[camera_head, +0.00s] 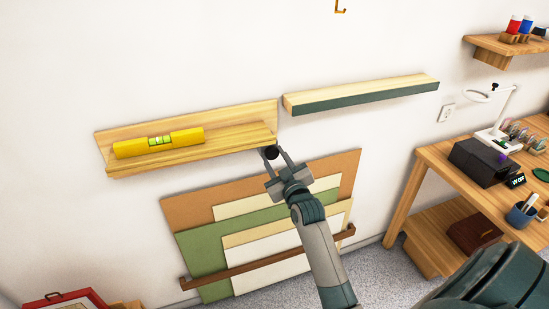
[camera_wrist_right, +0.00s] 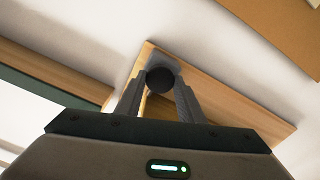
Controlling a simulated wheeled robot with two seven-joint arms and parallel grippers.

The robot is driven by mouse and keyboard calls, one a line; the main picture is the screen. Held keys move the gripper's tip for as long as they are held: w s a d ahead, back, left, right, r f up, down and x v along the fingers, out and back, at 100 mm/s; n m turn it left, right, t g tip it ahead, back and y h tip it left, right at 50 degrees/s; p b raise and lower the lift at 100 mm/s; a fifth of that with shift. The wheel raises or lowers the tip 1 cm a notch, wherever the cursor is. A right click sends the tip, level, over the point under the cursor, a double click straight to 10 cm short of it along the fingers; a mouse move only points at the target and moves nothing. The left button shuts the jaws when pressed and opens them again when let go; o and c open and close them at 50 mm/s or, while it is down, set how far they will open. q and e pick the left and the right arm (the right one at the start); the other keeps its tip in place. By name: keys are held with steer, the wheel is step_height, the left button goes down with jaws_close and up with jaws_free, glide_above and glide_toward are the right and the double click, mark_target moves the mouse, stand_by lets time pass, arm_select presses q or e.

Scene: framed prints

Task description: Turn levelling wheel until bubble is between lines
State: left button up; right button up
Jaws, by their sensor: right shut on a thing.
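A yellow spirit level (camera_head: 158,143) lies on the wooden ledge (camera_head: 235,136) on the wall. Its green vial (camera_head: 160,141) faces me, but the bubble is too small to place against the lines. The dark round levelling wheel (camera_head: 270,152) sits under the ledge's right end; it also shows in the right wrist view (camera_wrist_right: 160,80). My right gripper (camera_head: 272,155) is shut on the wheel, with one finger on each side, and shows in the right wrist view too (camera_wrist_right: 158,95). My left gripper is not in view.
A second ledge with a dark green front (camera_head: 362,96) is on the wall to the right. Several boards (camera_head: 200,250) lean on the wall below, behind a brown rail (camera_head: 268,262). A wooden workbench (camera_head: 432,157) with tools stands at the right.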

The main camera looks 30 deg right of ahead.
steer(key=shift+r+m+p, duration=0.1)
steer(key=shift+m+p, duration=0.7)
steer(key=shift+m, duration=0.5)
steer(key=shift+m+p, duration=0.7)
steer(key=shift+m, duration=0.8)
steer(key=o, duration=1.1)
steer(key=shift+c, duration=0.2)
